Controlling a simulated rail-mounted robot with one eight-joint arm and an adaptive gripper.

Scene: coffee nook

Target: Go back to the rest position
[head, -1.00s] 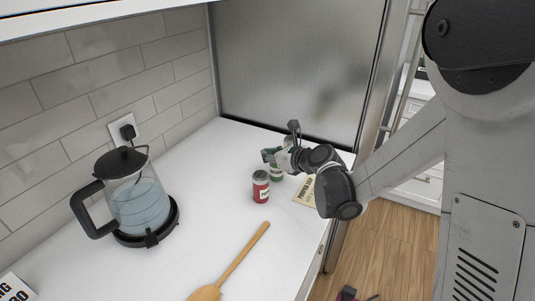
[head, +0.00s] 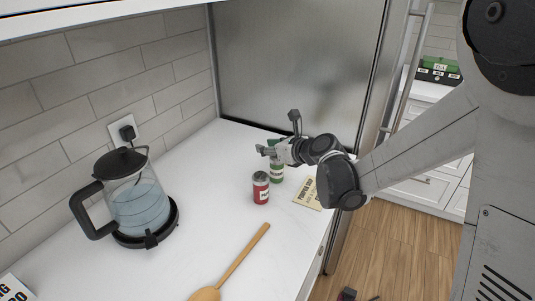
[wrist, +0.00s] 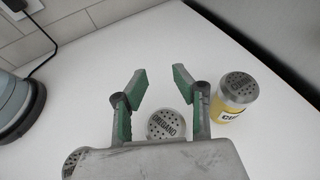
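My gripper (head: 264,150) is open and empty, above the counter near the steel panel. In the wrist view its two green-padded fingers (wrist: 159,78) stand apart. The green oregano shaker (head: 277,173) stands upright below the gripper; its grey perforated lid (wrist: 166,124) shows between the fingers in the wrist view, and nothing is gripped. The red shaker (head: 261,188) stands in front of it. A yellow shaker (wrist: 235,95) shows right of the fingers in the wrist view; my gripper seems to hide it in the head view.
A glass kettle (head: 138,205) with water stands at left by the tiled wall. A wooden spoon (head: 243,257) lies in front. A paper card (head: 309,194) lies near the counter's right edge. A tall steel panel (head: 295,70) closes off the back. The middle counter is clear.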

